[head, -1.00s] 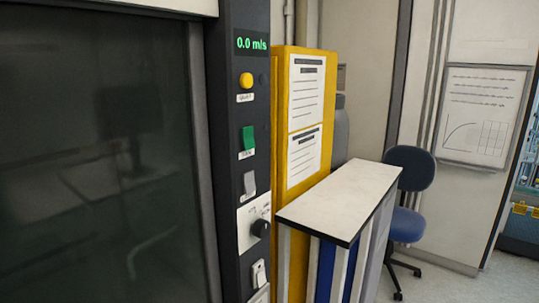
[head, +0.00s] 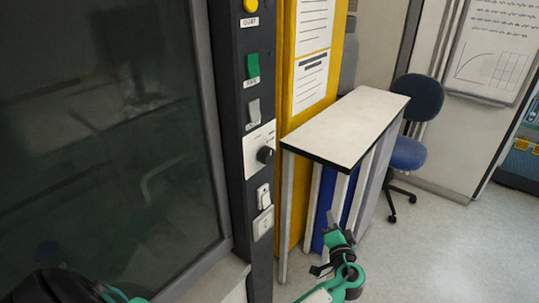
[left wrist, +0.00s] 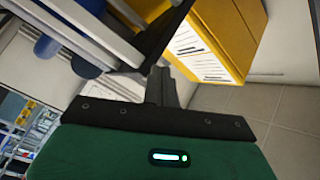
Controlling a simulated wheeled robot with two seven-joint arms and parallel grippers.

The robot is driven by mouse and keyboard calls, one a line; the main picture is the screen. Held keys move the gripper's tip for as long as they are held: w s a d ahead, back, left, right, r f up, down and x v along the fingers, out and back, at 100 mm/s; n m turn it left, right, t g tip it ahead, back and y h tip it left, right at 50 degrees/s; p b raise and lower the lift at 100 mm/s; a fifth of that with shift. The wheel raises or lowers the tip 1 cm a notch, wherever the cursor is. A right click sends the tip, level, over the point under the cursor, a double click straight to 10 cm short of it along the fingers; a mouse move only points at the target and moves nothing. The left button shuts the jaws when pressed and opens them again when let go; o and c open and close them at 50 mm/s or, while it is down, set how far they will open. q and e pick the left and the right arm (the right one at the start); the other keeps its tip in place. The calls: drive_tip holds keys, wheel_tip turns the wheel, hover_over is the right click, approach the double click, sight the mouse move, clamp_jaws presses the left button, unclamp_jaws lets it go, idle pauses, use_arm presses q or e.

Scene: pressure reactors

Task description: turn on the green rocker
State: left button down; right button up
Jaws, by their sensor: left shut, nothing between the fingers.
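The green rocker (head: 253,66) is on the narrow dark control column, above a label, in the upper middle of the head view. I cannot tell its on or off position. My left gripper (head: 332,222) is at the bottom of the head view, low and to the right of the column, well below the rocker and apart from it. Its fingers are shut with nothing between them; they also show in the left wrist view (left wrist: 161,86). The rocker is not visible in the left wrist view. My right gripper is not in view.
The column also carries a yellow button (head: 250,6), a grey rocker (head: 254,111), a black knob (head: 265,155) and a white switch (head: 263,196). A dark glass sash (head: 110,130) is to its left. A white-topped stand (head: 345,125) and blue chair (head: 410,150) are right.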

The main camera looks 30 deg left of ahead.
sight(255, 69)
use_arm(q)
drive_tip(key=s+r+n+y, duration=0.2)
drive_tip(key=r+n+y, duration=0.15)
drive_tip(key=r, duration=0.75)
drive_tip(key=s+r+n+y, duration=0.2)
drive_tip(key=r+n+y, duration=0.15)
drive_tip(key=r, duration=0.65)
drive_tip(key=s+r+n+g+y+p, duration=0.1)
drive_tip(key=s+r+n+g+y, duration=0.6)
drive_tip(key=s+r+n+g, duration=0.5)
wheel_tip(255, 69, up, 4)
drive_tip(key=shift+s+r+n+g, duration=0.1)
drive_tip(key=shift+s+n+g, duration=0.35)
drive_tip(key=shift+n, duration=0.65)
drive_tip(key=shift+w, duration=0.1)
drive_tip(key=p+x, duration=0.3)
drive_tip(key=x, duration=0.1)
drive_tip(key=a+f+p+x, duration=0.1)
drive_tip(key=p+x, duration=0.2)
drive_tip(key=x, duration=0.1)
drive_tip(key=f+p+x, duration=0.1)
drive_tip(key=p+x, duration=0.3)
drive_tip(key=shift+w+a+r, duration=0.15)
drive_tip(key=shift+a+r, duration=0.15)
drive_tip(key=shift+a, duration=0.2)
drive_tip(key=shift+f, duration=0.1)
